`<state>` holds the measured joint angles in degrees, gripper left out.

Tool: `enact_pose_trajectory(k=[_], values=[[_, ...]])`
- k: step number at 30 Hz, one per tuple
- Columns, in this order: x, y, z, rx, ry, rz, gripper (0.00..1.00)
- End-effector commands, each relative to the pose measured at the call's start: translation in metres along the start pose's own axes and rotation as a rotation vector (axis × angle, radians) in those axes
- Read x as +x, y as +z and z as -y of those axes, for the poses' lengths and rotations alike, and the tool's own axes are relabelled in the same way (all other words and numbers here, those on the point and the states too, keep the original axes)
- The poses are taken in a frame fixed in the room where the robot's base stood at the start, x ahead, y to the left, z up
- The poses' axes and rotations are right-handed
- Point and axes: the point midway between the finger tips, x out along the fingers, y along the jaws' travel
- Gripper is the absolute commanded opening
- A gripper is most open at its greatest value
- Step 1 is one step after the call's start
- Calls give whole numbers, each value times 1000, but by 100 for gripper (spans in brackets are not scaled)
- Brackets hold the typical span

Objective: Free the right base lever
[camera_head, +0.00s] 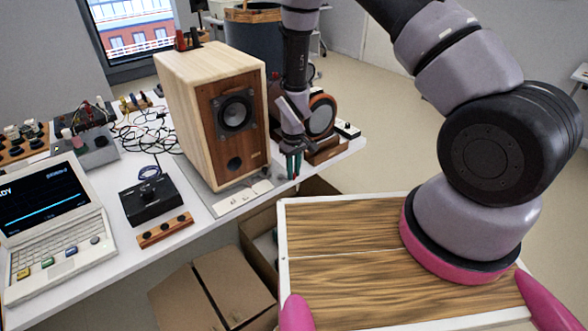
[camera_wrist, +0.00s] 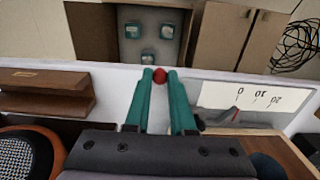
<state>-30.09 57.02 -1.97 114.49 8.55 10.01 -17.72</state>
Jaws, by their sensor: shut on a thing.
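The wooden speaker (camera_head: 212,115) stands upright on a grey base plate (camera_head: 222,204) at the table's front edge. My gripper (camera_head: 293,172) points down just right of the speaker, near the base's right end. In the wrist view its teal fingers (camera_wrist: 160,80) are shut on a small red knob (camera_wrist: 160,74) at their tips. The knob's stem is hidden, so I cannot tell how the lever lies. A white label (camera_wrist: 252,98) with dark marks lies on the base to the right, with a small red-tipped part (camera_wrist: 236,114) beside it.
An open cardboard box (camera_head: 262,243) is below the table edge. A laptop-like instrument (camera_head: 50,215), a black box (camera_head: 151,202) and cables fill the table's left.

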Motion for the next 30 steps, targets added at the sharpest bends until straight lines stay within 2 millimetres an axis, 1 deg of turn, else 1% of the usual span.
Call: enact_pose_trajectory(k=[6, 13, 20, 30], values=[[0, 3, 6, 145, 0, 0, 0], [0, 5, 10, 243, 0, -1, 0], [-1, 5, 11, 281, 0, -2, 0], [0, 5, 12, 285, 0, -1, 0]])
